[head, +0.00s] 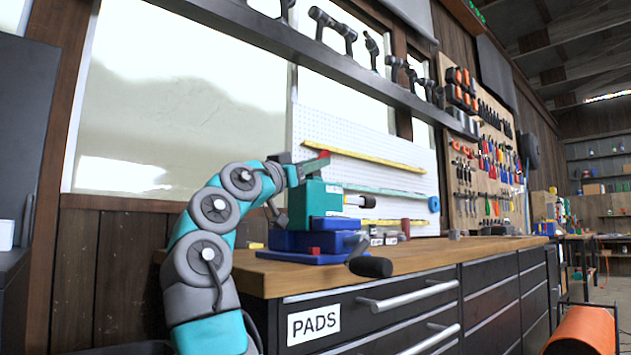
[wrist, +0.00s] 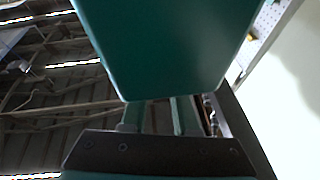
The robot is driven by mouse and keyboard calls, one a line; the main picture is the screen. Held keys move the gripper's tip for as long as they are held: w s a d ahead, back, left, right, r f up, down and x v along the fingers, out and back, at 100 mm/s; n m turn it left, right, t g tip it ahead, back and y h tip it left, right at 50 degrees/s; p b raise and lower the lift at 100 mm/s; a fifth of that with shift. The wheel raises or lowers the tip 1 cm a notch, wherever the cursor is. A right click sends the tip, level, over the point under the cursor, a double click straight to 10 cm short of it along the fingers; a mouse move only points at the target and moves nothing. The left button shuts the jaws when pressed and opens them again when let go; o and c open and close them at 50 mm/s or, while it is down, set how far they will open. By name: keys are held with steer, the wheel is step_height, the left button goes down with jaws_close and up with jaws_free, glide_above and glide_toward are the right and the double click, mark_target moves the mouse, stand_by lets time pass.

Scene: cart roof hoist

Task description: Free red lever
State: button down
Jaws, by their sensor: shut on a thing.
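The red lever (head: 317,163) is a small bar at the top of a green block (head: 314,203) and slopes up to the right. The green block sits on a blue vise-like base (head: 305,241) on the workbench. My gripper (head: 304,163) is at the lever's left end, above the block, and shut on it. The exact contact is too small to make out. In the wrist view a large teal block (wrist: 165,45) fills the upper middle and hides the lever and fingertips.
A black handle (head: 370,266) juts from the base over the front edge. A white pegboard (head: 345,135) stands behind. A tool shelf hangs above. An orange object (head: 583,330) is at lower right.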

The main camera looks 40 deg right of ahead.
steer(key=shift+a+h+b, duration=0.1)
steer(key=shift+h+b, duration=0.2)
steer(key=c, duration=0.7)
jaws_free()
steer(key=shift+o, duration=0.2)
steer(key=b+v, duration=0.1)
steer(key=v, duration=0.6)
steer(key=shift+a+f, duration=0.15)
steer(key=shift+a, duration=0.2)
steer(key=shift+s, duration=0.1)
